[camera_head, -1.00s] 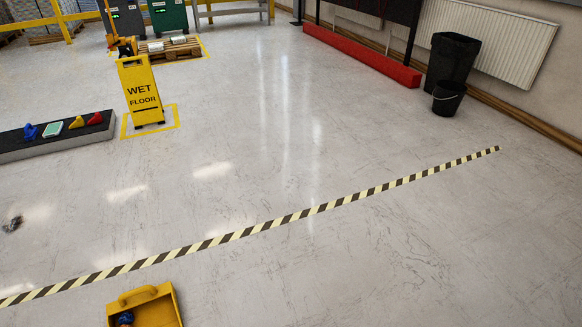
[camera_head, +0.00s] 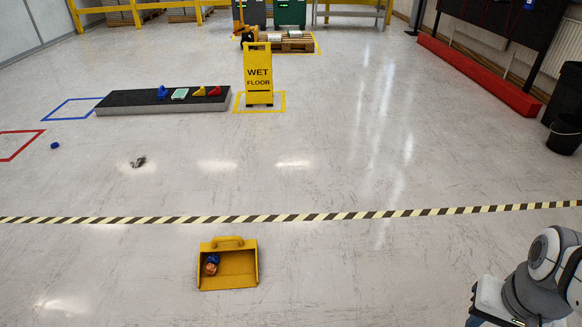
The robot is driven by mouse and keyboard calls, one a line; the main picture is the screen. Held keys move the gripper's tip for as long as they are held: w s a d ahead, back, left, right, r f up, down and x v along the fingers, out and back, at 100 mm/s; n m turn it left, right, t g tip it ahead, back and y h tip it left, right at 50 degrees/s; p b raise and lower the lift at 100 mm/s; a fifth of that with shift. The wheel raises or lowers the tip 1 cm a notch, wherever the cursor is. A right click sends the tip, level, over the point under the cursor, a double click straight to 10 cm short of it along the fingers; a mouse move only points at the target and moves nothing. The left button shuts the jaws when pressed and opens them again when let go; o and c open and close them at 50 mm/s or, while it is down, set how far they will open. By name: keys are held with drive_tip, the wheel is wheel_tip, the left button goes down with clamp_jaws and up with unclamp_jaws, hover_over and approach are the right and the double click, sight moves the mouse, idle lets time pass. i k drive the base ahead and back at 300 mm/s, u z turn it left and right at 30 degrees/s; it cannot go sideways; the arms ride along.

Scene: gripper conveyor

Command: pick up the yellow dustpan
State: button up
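The yellow dustpan (camera_head: 240,282) lies on the floor at the lower middle of the head view, on the near side of the striped tape. It is an open, shallow box with a handle (camera_head: 228,240) on its far side. A small blue thing (camera_head: 214,258) and an orange-brown thing (camera_head: 210,269) lie in its left part. My arm shows at the lower right corner, well apart from the dustpan. My gripper is not visible.
Black-and-yellow tape (camera_head: 300,217) crosses the floor beyond the dustpan. Farther off stand a wet floor sign (camera_head: 259,85) and a low black-topped platform (camera_head: 130,102) with coloured pieces. A dark scrap (camera_head: 138,162) and blue bit (camera_head: 55,145) lie left. Floor around the dustpan is clear.

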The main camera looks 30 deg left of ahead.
sight(238, 266)
drive_tip(key=u, duration=1.85)
drive_tip(key=k, duration=0.8)
drive_tip(key=z, duration=0.05)
drive_tip(key=i, duration=0.75)
drive_tip(key=u, duration=0.3)
drive_tip(key=i, duration=1.7)
